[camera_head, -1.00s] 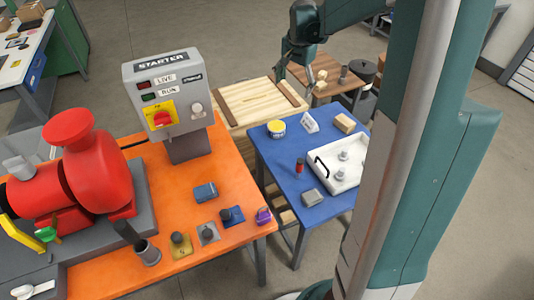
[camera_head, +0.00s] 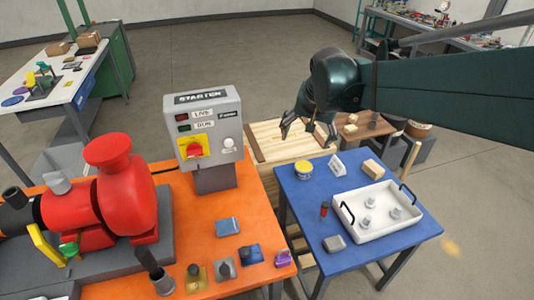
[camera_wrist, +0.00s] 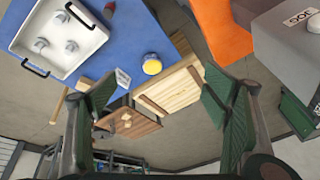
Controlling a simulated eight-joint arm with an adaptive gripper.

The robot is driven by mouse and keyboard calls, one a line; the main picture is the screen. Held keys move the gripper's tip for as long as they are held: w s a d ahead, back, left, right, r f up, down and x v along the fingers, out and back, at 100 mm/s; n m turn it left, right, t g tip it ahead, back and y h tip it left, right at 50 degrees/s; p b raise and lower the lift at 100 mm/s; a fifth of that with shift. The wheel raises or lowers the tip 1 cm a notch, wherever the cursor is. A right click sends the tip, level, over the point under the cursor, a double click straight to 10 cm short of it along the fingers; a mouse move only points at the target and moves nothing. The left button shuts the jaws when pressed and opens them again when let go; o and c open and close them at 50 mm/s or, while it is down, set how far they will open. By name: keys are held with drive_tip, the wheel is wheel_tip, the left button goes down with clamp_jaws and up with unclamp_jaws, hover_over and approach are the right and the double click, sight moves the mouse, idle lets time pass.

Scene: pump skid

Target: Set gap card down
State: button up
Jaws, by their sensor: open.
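A small white tent-shaped card (camera_head: 337,165), possibly the gap card, stands on the blue table (camera_head: 300,210) beside a yellow-topped tin. It also shows in the wrist view (camera_wrist: 122,78), with marks too small to read. My gripper (camera_head: 309,135) is open and empty, above the pale wooden crate top behind the blue table. In the wrist view my gripper's green-padded fingers (camera_wrist: 155,98) are spread wide with nothing between them. The tin (camera_wrist: 152,64) and the crate top (camera_wrist: 170,88) lie well beyond them.
A white tray (camera_head: 365,232) with black handles, a wooden block (camera_head: 373,167), a red-and-black item (camera_head: 324,209) and a grey block (camera_head: 334,243) crowd the blue table. The starter box (camera_head: 205,130) and red pump (camera_head: 125,190) stand on the orange table at left.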

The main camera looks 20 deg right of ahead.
drive_tip(key=s+a+f+n+t, duration=0.1)
drive_tip(key=s+a+n, duration=0.2)
drive_tip(key=s+a, duration=0.3)
drive_tip(key=s+a+f+n+t, duration=0.1)
drive_tip(key=s+a+n, duration=0.3)
drive_tip(key=s, duration=0.9)
drive_tip(key=shift+s+a+f+t+y, duration=0.2)
drive_tip(key=shift+a+f+t+y, duration=0.25)
drive_tip(key=shift+a, duration=0.65)
